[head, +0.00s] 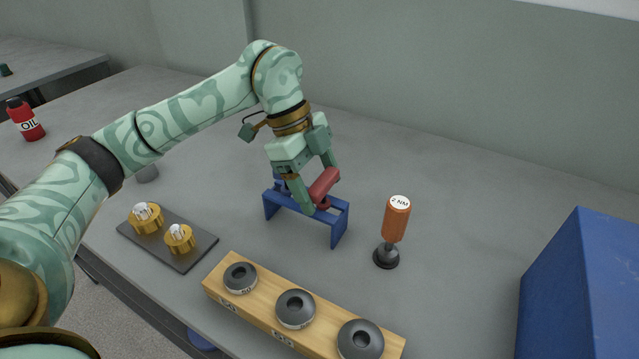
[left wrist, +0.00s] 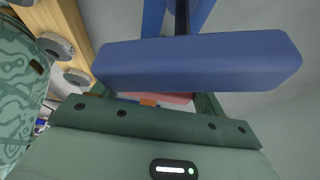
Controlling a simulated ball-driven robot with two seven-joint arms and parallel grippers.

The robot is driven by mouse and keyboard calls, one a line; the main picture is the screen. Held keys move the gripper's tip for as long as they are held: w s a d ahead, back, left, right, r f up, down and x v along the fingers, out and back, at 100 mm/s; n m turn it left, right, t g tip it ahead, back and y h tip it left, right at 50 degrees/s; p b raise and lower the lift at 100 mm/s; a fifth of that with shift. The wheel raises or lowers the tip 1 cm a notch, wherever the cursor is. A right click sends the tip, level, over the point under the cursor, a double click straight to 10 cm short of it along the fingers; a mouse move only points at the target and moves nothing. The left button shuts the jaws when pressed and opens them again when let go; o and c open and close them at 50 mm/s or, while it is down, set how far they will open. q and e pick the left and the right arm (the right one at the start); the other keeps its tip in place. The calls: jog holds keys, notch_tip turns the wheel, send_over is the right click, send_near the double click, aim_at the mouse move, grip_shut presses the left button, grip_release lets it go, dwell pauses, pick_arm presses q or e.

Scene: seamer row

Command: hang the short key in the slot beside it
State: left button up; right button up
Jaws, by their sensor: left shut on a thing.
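A blue rack (head: 338,226) stands on the grey table in the middle of the head view. My left gripper (head: 315,181) comes down over it, shut on a key with a red handle (head: 325,184). The red handle also shows partly between the jaws in the left wrist view (left wrist: 178,98). The red key is at the rack's top, toward its right end; whether its shank sits in a slot is hidden. A blue-handled key (head: 281,185) is at the rack's left, partly behind the gripper. Its long handle fills much of the left wrist view (left wrist: 200,62). My right gripper is out of view.
An orange driver marked 2 NM (head: 396,219) stands upright right of the rack. A wooden block (head: 262,307) with dark rings lies in front. A dark plate (head: 190,259) carries two brass parts. A big blue box (head: 575,290) is at right. Table behind the rack is clear.

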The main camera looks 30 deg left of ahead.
pick_arm(q)
jog(key=o, duration=1.1)
jog(key=shift+c, duration=0.2)
jog(key=p+v, duration=0.4)
jog(key=v, duration=0.8)
jog(key=shift+p, duration=0.3)
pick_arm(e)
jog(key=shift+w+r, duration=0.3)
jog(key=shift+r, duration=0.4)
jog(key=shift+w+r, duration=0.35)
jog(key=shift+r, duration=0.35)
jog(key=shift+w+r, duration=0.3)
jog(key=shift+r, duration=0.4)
pick_arm(q)
jog(key=shift+r, duration=0.1)
jog(key=shift+r, duration=0.1)
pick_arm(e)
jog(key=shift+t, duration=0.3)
